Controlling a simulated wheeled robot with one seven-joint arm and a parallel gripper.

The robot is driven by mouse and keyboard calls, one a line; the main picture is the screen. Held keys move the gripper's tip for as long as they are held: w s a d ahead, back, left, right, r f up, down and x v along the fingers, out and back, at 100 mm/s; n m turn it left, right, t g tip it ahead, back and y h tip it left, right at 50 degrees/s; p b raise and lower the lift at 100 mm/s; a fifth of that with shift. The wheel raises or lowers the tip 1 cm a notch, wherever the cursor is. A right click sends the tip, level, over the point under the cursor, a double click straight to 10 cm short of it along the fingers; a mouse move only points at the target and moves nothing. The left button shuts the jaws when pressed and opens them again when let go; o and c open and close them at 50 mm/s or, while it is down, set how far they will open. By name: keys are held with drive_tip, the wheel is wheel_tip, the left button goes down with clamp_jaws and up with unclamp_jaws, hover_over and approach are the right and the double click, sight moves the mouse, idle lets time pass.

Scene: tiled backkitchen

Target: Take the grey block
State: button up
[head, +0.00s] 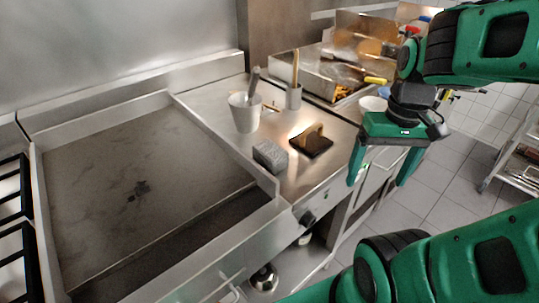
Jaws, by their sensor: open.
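The grey block (270,155) lies on the steel counter just right of the griddle's raised edge. It is speckled and looks fully visible. My gripper (380,184) hangs to the right of the block, over or past the counter's front edge. Its two green fingers point down, spread apart, with nothing between them. The gripper is clearly apart from the block.
A dark brown block with a tan handle (312,141) sits close right of the grey block. A white cup with a utensil (245,112) and a smaller holder (293,96) stand behind. The wide griddle (140,190) is at left. A fryer basin (325,72) is at the back.

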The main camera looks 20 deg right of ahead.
drive_tip(key=shift+o, duration=0.6)
drive_tip(key=w+a+r+n+y, duration=0.1)
drive_tip(key=w+a+r+n, duration=0.1)
drive_tip(key=w+n, duration=0.4)
drive_tip(key=w+a+r+n+y, duration=0.1)
drive_tip(key=w+a+r+n, duration=0.1)
drive_tip(key=w+a+n, duration=0.3)
drive_tip(key=w+n, duration=0.2)
drive_tip(key=w, duration=0.2)
drive_tip(key=shift+w+n, duration=0.15)
drive_tip(key=shift+n, duration=0.15)
drive_tip(key=n+g+y, duration=0.1)
drive_tip(key=n+y, duration=0.1)
drive_tip(key=n, duration=0.9)
approach(271, 148)
drive_tip(key=n, duration=0.1)
drive_tip(key=shift+g, duration=0.3)
drive_tip(key=x, duration=0.5)
drive_tip(key=shift+w+a+f, duration=0.1)
drive_tip(key=shift+w+a, duration=0.25)
drive_tip(key=shift+d+x, duration=0.1)
drive_tip(key=shift+x, duration=1.3)
drive_tip(key=shift+d+x, duration=0.15)
drive_tip(key=shift+x, duration=1.2)
drive_tip(key=shift+s, duration=0.1)
drive_tip(key=c, duration=1.4)
